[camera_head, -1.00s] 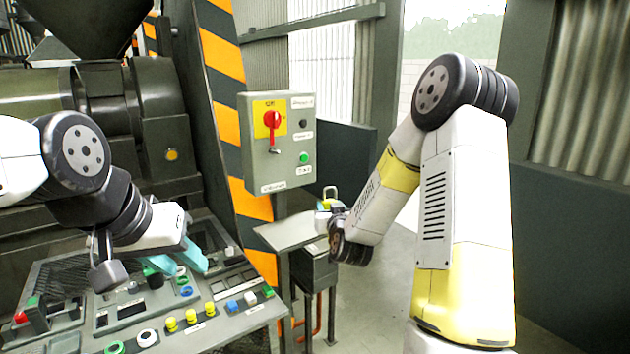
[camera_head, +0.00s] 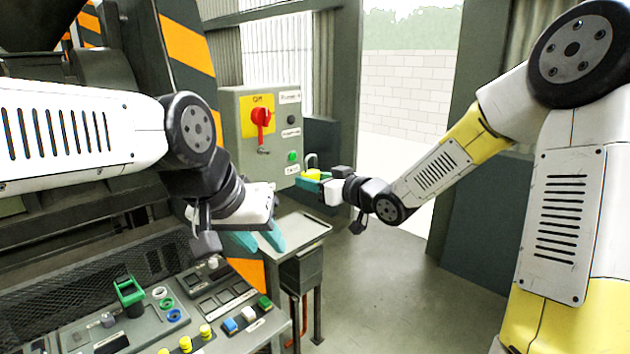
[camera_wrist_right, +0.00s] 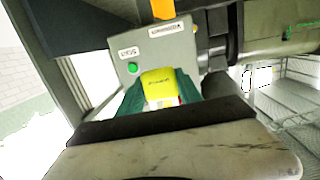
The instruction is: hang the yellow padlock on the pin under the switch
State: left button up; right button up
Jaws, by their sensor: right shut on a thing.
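The yellow padlock (camera_head: 312,175) is held in my right gripper (camera_head: 308,180), with its shackle pointing up. It also shows between the teal fingers in the right wrist view (camera_wrist_right: 160,88). They are at the lower right corner of the grey switch box (camera_head: 262,135), at about the height of its lowest label. The red rotary switch (camera_head: 261,117) sits on a yellow plate on the box. A small pin (camera_head: 263,150) sticks out just below it, up and left of the padlock.
A small grey shelf (camera_head: 298,232) stands below the switch box. The button panel (camera_head: 190,310) is at the lower left. A green button (camera_head: 292,156) is on the box close to the padlock. The floor at right is clear.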

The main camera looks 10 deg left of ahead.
jog(key=shift+s+a+r+n+g, duration=0.15)
jog(key=shift+s+a, duration=0.15)
jog(key=shift+a, duration=0.15)
jog(key=shift+s+a+r+n+g, duration=0.15)
jog(key=shift+s+a, duration=0.1)
jog(key=shift+a, duration=0.15)
jog(key=shift+w+a+f, duration=0.1)
jog(key=shift+w+a, duration=0.05)
jog(key=shift+a, duration=0.05)
send_near(261, 164)
jog(key=shift+w+f, duration=0.2)
jog(key=shift+f, duration=0.4)
jog(key=shift+r+x, duration=0.15)
jog(key=shift+x, duration=0.8)
jog(key=shift+r+x, duration=0.15)
jog(key=shift+x, duration=0.8)
jog(key=shift+r+x, duration=0.15)
jog(key=shift+x, duration=0.55)
jog(key=shift+r+x, duration=0.2)
jog(key=shift+x, duration=0.55)
dwell(0.8)
jog(key=shift+f, duration=0.2)
